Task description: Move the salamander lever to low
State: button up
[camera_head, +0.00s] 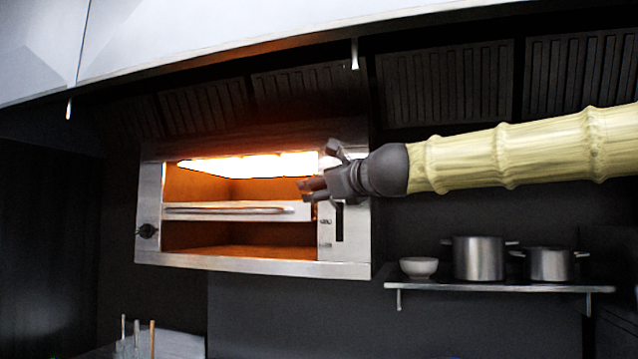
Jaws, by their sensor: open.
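The salamander (255,268) is a steel wall grill with a glowing element at the top and an orange-lit inside. Its right front panel has a dark vertical slot (339,226) with small marks beside it. I cannot make out the lever itself; my gripper covers the upper part of this panel. My gripper (316,172) is open, with its dark fingers pointing left in front of the panel and the right end of the glowing opening. I see nothing between the fingers. I cannot tell whether it touches the salamander.
A rack with a bar handle (230,210) crosses the salamander's opening. A dark knob (147,231) sits at its lower left. A steel hood (200,35) hangs above.

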jog(key=shift+w+a+r, duration=0.1)
jog(key=shift+w+a, duration=0.05)
jog(key=shift+w, duration=0.15)
